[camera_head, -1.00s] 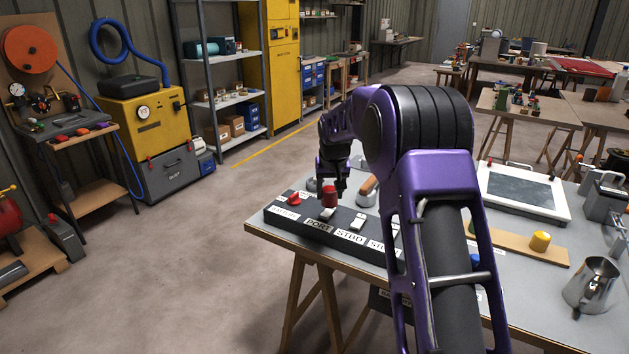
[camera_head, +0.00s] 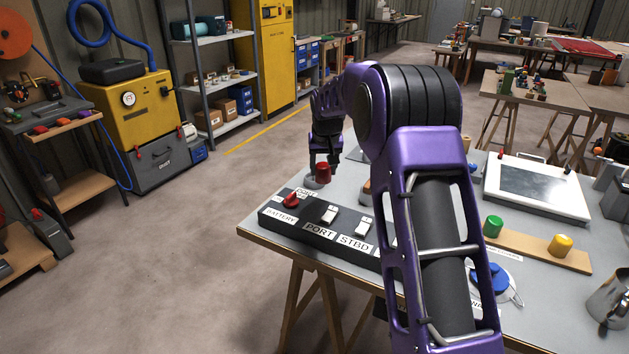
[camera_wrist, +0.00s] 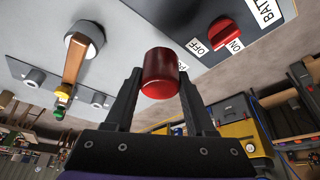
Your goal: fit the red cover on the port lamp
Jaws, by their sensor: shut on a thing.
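The red cover (camera_head: 322,172) is held upright between the fingers of my gripper (camera_head: 324,160). It also shows in the wrist view (camera_wrist: 160,75), with a finger on each side. In the head view a grey round lamp base (camera_head: 317,183) sits right below the cover, behind the switch panel, by a small label partly reading PORT (camera_head: 306,192). I cannot tell whether cover and base touch. In the wrist view the cover hides what lies behind it, and only part of a label shows beside it.
The black switch panel (camera_head: 295,228) has a red battery switch (camera_head: 291,200) and white rocker switches. A wooden-handled lever (camera_wrist: 76,60) and grey round fittings (camera_wrist: 35,77) are nearby. Green (camera_head: 493,226) and yellow (camera_head: 561,245) covers stand on a wooden board (camera_head: 520,251).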

